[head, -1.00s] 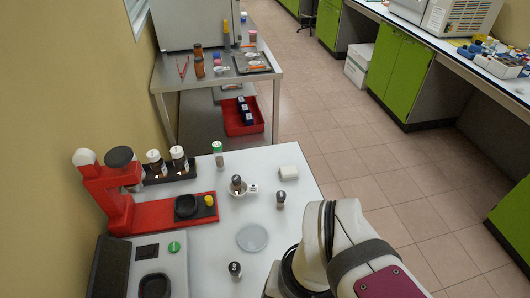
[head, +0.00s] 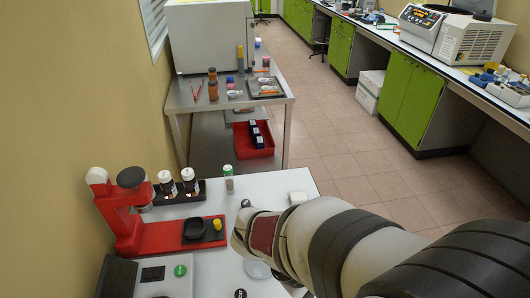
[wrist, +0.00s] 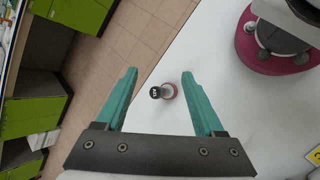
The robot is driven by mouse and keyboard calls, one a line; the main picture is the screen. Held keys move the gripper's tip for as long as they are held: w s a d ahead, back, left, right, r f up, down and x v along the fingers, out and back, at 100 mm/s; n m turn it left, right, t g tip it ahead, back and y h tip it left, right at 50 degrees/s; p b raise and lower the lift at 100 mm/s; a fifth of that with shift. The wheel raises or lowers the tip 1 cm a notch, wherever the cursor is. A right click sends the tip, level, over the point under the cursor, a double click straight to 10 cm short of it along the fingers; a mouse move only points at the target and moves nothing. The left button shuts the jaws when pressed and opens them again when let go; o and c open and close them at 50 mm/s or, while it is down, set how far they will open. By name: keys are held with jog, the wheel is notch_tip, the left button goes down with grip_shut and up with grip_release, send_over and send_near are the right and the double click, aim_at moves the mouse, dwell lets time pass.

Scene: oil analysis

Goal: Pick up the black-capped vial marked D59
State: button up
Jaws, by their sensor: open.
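A small vial with a black cap (wrist: 155,92) stands on the white table (wrist: 235,108) in the wrist view. White marks show on its cap, too small to read for certain. My gripper (wrist: 160,75) has two teal fingers spread wide apart. The vial shows in the gap between them, touching neither finger. In the head view my arm covers much of the table, and the gripper fingers are hidden. Another black cap (head: 240,293) shows at the bottom edge there. A dark cap top (head: 245,203) peeks out behind my arm.
A red stand (head: 150,232) and a black rack with two capped bottles (head: 178,196) are on the left. A green-capped vial (head: 228,178) and a white block (head: 298,198) stand at the table's far side. A table edge lies close to the vial in the wrist view.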

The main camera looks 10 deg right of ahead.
jog(key=w+a+f+n+t+h, duration=0.1)
jog(key=w+f+n+t+h, duration=0.15)
jog(key=w+n, duration=0.35)
jog(key=w+a+f+n+t+h, duration=0.1)
jog(key=w+f+n+t+h, duration=0.2)
jog(key=w+n, duration=0.35)
jog(key=w+a+f+n+t+y, duration=0.1)
jog(key=w+a+f+n+t, duration=0.1)
jog(key=n, duration=0.1)
jog(key=w+a+f+n+t+y, duration=0.1)
jog(key=w+a+f+n+t, duration=0.1)
jog(key=n, duration=0.1)
jog(key=w+a+f+n+t+y, duration=0.1)
jog(key=w+a+f+n+t, duration=0.1)
jog(key=a+f+n, duration=0.1)
jog(key=shift+w+a, duration=0.1)
jog(key=shift+w, duration=0.15)
jog(key=shift+y, duration=0.25)
jog(key=x, duration=1.5)
jog(key=shift+w+f, duration=0.1)
jog(key=shift+w, duration=0.35)
grip_shut()
